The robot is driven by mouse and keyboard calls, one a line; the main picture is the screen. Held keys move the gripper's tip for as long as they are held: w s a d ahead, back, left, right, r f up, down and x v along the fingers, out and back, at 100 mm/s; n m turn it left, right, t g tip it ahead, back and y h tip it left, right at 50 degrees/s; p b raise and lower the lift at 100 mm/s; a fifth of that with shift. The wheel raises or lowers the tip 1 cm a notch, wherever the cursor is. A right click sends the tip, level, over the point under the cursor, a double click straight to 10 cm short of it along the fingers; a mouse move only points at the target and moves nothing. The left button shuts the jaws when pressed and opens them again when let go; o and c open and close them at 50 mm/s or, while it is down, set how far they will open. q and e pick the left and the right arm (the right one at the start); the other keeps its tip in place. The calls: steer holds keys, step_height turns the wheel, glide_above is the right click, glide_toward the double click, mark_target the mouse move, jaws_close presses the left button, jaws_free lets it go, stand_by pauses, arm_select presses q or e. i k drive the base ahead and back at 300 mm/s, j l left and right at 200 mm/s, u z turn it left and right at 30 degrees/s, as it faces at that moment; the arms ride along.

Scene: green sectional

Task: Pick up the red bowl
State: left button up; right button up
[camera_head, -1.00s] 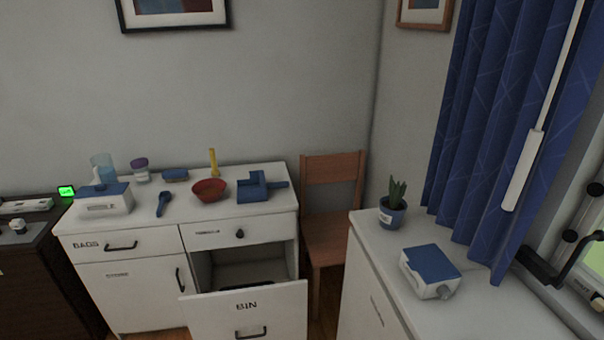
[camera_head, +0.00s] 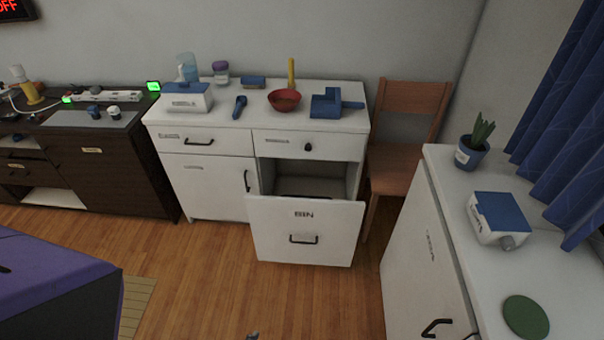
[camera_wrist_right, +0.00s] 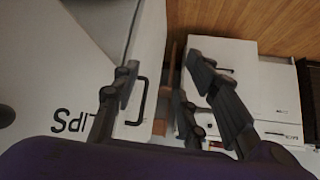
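The red bowl (camera_head: 284,101) sits upright on the white cabinet's top (camera_head: 225,117), between a blue scoop-like tool and a blue blocky device. A yellow upright object stands just behind it. My right gripper (camera_wrist_right: 165,85) shows in the right wrist view with its dark fingers spread apart and nothing between them. My left gripper is not in the head view. A small grey tip at the head view's bottom edge is too little to identify.
The cabinet's lower BIN drawer (camera_head: 305,225) is pulled open and juts into the floor space. A wooden chair (camera_head: 405,135) stands right of it. A white counter (camera_head: 490,215) is at the right, a purple-topped piece (camera_head: 50,270) at lower left. Wooden floor (camera_head: 200,270) between is clear.

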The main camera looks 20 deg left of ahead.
mark_target(285, 100)
steer(key=i+j+z, duration=0.25)
steer(key=j, duration=0.55)
steer(key=i+j+z, duration=0.25)
steer(key=j, duration=0.6)
steer(key=j+z, duration=0.2)
steer(key=j, duration=0.7)
steer(key=i+j+z, duration=0.1)
steer(key=j+z, duration=0.15)
steer(key=j, duration=0.65)
